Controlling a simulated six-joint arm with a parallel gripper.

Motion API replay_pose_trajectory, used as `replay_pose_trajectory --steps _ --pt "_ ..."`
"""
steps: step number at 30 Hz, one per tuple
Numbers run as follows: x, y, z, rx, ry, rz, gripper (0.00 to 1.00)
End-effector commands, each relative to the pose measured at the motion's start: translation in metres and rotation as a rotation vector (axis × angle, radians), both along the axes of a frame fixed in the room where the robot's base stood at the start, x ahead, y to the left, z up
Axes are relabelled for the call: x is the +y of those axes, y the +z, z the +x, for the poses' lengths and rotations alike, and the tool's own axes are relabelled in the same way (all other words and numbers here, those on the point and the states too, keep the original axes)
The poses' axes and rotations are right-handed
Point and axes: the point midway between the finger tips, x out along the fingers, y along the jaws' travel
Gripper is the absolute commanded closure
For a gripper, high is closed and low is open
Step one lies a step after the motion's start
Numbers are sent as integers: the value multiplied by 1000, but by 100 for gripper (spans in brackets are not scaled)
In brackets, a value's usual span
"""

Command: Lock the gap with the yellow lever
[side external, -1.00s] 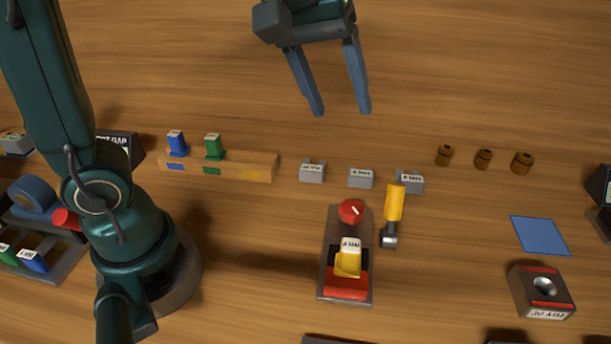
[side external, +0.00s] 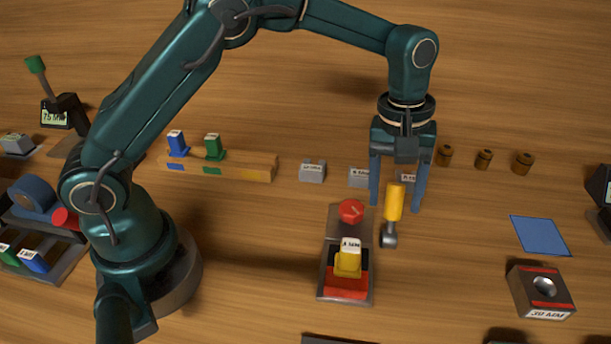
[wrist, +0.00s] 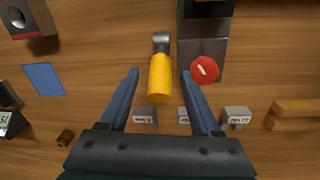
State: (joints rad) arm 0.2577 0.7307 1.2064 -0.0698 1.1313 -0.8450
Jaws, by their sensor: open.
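The yellow lever (side external: 394,204) has a grey metal pivot end and stands beside the right edge of a dark grey plate (side external: 362,286). It also shows in the wrist view (wrist: 160,78). The plate carries a red knob (side external: 351,211) and a yellow block with a white label (side external: 348,259) over a red base. My gripper (side external: 396,208) is open, with one finger on each side of the lever's yellow handle. In the wrist view (wrist: 160,75) the handle lies between the fingers, with space on both sides.
Small grey labelled blocks (side external: 313,172) stand in a row behind the plate, some partly hidden by my fingers. A wooden rail (side external: 240,168) holds a blue and a green piece. Several brown pegs (side external: 484,159), a blue square (side external: 540,235) and a grey-red block (side external: 541,292) lie to the right.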

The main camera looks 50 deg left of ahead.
Motion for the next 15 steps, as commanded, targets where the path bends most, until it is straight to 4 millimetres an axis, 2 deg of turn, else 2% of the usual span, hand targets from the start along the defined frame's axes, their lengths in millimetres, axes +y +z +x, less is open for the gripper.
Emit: replay_pose_trajectory --steps 4,12,13,15 --pt "-1 -12 0 0 0 0 36" --pt "-1 -14 1 -1 0 0 36" --pt "-1 -14 1 -1 0 0 40" --pt "-1 -14 1 -1 0 0 66"
